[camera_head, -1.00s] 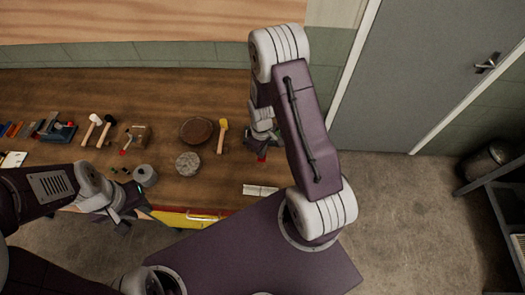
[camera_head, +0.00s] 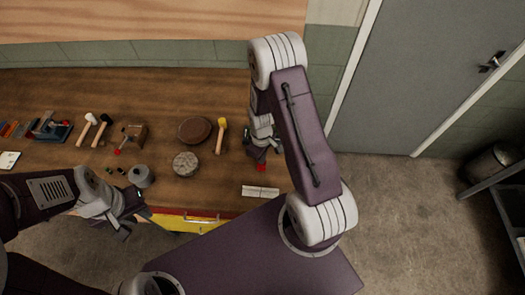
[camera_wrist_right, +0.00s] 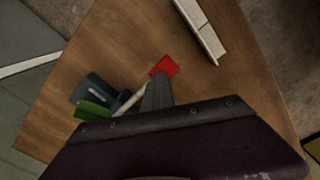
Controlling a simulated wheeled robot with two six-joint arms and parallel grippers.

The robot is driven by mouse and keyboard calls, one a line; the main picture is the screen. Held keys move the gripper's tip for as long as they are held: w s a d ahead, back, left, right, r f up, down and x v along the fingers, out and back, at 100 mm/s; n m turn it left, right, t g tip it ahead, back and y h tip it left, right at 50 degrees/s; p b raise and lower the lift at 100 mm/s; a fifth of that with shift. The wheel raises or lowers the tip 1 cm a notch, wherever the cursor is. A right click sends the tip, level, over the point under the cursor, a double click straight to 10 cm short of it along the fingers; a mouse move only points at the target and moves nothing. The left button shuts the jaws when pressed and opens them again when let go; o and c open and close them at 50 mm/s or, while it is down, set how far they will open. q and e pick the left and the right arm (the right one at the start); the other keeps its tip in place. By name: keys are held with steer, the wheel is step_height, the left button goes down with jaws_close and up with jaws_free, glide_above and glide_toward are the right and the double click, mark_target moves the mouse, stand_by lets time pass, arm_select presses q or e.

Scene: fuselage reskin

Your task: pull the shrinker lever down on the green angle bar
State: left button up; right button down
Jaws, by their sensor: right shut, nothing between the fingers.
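The shrinker (camera_wrist_right: 92,88) is a dark blue-grey tool on the bench in the right wrist view, partly hidden by my gripper. Its pale lever (camera_wrist_right: 128,103) leads toward a red knob (camera_wrist_right: 163,66). The green angle bar (camera_wrist_right: 93,109) shows at the shrinker, largely covered. My right gripper (camera_wrist_right: 157,92) is shut and empty, with its dark fingertip beside the lever and close to the knob; I cannot tell whether they touch. In the head view the red knob (camera_head: 262,168) shows just below my right gripper (camera_head: 258,153). My left gripper (camera_head: 138,207) hangs near the bench's front edge.
A white bar-shaped piece (camera_head: 260,191) lies near the front edge. A yellow mallet (camera_head: 221,135), a brown round block (camera_head: 195,130), a grey disc (camera_head: 186,164) and a grey cylinder (camera_head: 141,176) stand left of my right gripper. Other tools lie farther left.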

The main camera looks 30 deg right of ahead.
steer(key=shift+w+f, duration=0.1)
steer(key=shift+f, duration=0.05)
step_height(320, 180, up, 5)
steer(key=p, duration=0.4)
step_height(320, 180, up, 6)
steer(key=p, duration=0.5)
stand_by(0.4)
